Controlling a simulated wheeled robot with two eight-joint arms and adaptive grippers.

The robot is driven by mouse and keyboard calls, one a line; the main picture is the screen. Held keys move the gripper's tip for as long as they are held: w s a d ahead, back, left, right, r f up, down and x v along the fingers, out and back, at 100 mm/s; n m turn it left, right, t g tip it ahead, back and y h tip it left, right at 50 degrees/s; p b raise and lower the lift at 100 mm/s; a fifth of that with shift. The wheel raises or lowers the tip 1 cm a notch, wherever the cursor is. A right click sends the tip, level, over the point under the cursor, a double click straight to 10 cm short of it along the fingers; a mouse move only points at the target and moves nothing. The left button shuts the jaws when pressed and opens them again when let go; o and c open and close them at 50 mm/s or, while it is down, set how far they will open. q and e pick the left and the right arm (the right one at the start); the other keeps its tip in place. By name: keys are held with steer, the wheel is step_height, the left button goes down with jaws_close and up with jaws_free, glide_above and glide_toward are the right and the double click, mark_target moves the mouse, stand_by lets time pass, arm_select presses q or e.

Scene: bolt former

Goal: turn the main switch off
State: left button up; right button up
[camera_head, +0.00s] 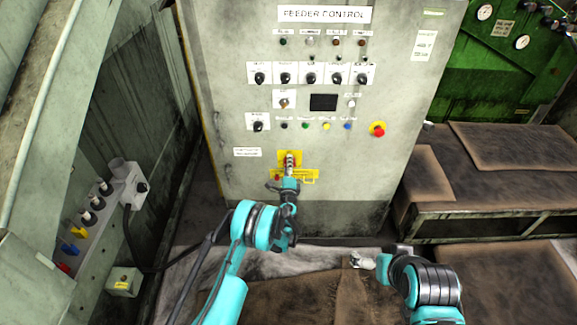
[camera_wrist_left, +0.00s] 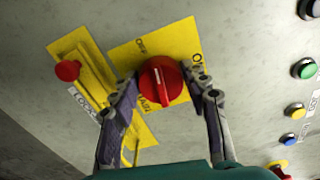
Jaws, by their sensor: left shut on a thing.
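The main switch (camera_wrist_left: 160,80) is a red rotary knob on a yellow plate (camera_wrist_left: 185,40) marked OFF and ON. A pale line on the knob runs nearly upright in the left wrist view; I cannot tell which mark it points to. My left gripper (camera_wrist_left: 161,76) is shut on the knob, one finger on each side. In the head view, the same gripper (camera_head: 289,162) reaches the yellow plate (camera_head: 284,154) low on the feeder control cabinet and hides most of the knob. My right gripper (camera_head: 362,261) hangs low, apart from the cabinet; its fingers are unclear.
A yellow lock bracket (camera_wrist_left: 95,75) with a small red knob (camera_wrist_left: 67,70) sits beside the switch. Several buttons and an emergency stop (camera_head: 378,129) are on the cabinet (camera_head: 225,100). A socket box (camera_head: 130,185) stands left. A low bench (camera_head: 470,210) stands right.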

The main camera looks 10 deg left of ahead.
arm_select(q)
steer(key=shift+n, duration=0.9)
steer(key=o, duration=1.1)
steer(key=shift+f, duration=0.1)
steer(key=shift+o, duration=0.2)
steer(key=shift+s, duration=0.15)
steer(key=s, duration=0.7)
steer(key=shift+d, duration=0.35)
